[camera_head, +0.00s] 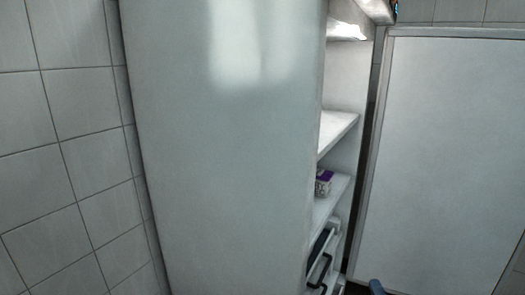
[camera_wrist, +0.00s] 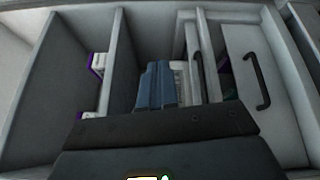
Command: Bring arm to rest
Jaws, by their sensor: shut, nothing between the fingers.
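My gripper (camera_wrist: 157,76) shows in the wrist view, with its dark body across the bottom and narrow blue fingers together at the middle. It appears shut, with nothing seen held in it. It points toward a white shelf unit, with the shelves beyond the fingers. I cannot tell how far it is from the shelves. A small blue piece at the bottom edge of the head view may be part of my arm; the rest of the arm is out of that view.
A tall white cabinet panel (camera_head: 225,150) fills the middle of the head view. Its open shelves (camera_head: 338,130) on the right hold a purple and white box (camera_head: 323,182). A pale framed panel (camera_head: 450,150) stands at right, a tiled wall (camera_head: 65,150) at left.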

